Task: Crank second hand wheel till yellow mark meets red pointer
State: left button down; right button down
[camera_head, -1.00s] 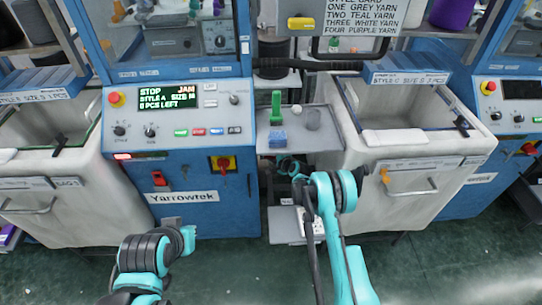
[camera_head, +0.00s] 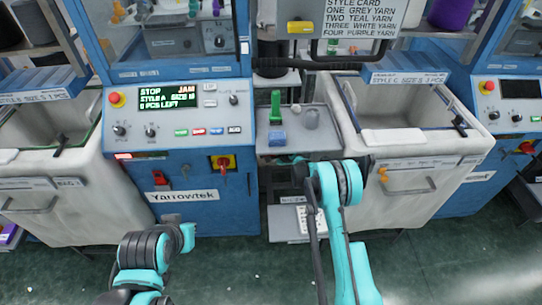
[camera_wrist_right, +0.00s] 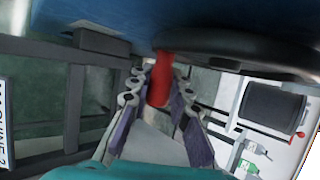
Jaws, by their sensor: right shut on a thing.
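In the right wrist view, a red handle (camera_wrist_right: 160,80) stands out beside the dark round rim of a hand wheel (camera_wrist_right: 240,48) under a blue machine side. My right gripper (camera_wrist_right: 158,92) has its fingers on both sides of the red handle and is shut on it. In the head view my teal right arm reaches down below the grey shelf, and its own links hide the gripper and the wheel. No yellow mark or red pointer can be made out.
A blue machine (camera_head: 195,190) with a display reading STOP and JAM stands left of the right arm. A white bin (camera_head: 400,150) stands to the right. The grey shelf (camera_head: 330,140) between them holds a green peg tool (camera_head: 276,108), a blue block and a grey cylinder. The floor in front is open.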

jog(key=c, duration=1.4)
grip_release()
